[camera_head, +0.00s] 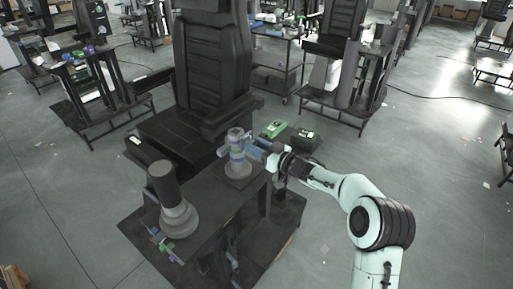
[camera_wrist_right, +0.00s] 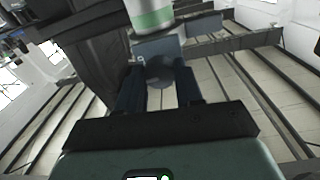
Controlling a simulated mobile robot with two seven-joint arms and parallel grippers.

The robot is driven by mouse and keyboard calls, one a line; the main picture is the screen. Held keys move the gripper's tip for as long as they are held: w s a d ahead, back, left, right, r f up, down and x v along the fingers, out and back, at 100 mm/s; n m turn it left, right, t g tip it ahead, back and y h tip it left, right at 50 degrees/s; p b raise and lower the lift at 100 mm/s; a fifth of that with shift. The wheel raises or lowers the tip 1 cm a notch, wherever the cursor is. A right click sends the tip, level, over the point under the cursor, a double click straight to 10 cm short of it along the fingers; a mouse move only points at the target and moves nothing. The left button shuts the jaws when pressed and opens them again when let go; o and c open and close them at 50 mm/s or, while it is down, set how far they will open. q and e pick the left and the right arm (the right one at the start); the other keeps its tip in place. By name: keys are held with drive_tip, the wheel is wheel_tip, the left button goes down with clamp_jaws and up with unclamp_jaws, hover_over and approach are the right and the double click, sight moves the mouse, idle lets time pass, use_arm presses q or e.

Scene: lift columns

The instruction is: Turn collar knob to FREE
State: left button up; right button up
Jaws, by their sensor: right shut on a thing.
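A blue-grey collar block (camera_wrist_right: 150,47) sits at the tube, with a round dark collar knob (camera_wrist_right: 160,68) facing my wrist. My right gripper (camera_head: 262,153) reaches the column from the right. In the wrist view the right gripper's fingers (camera_wrist_right: 160,84) stand either side of the knob, shut on it. The knob's marking cannot be read. My left gripper is not in view.
A second column (camera_head: 163,185) with a black top and grey flared base stands at the bench's front left. A black seat (camera_head: 212,75) is behind the bench. Green (camera_head: 274,129) and black (camera_head: 306,140) items lie behind my right gripper. Open floor lies to the right.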

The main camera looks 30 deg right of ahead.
use_arm(q)
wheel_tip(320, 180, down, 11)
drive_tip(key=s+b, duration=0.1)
drive_tip(key=b, duration=0.9)
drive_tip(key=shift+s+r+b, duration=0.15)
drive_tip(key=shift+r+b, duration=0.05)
drive_tip(key=shift+b, duration=0.15)
use_arm(e)
drive_tip(key=shift+n, duration=8.7)
drive_tip(key=o, duration=1)
drive_tip(key=shift+y, duration=0.4)
drive_tip(key=shift+o, duration=0.2)
use_arm(q)
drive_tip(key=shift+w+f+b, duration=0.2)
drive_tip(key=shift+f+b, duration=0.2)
drive_tip(key=shift+b, duration=0.15)
use_arm(e)
drive_tip(key=v, duration=1.3)
drive_tip(key=shift+s, duration=0.25)
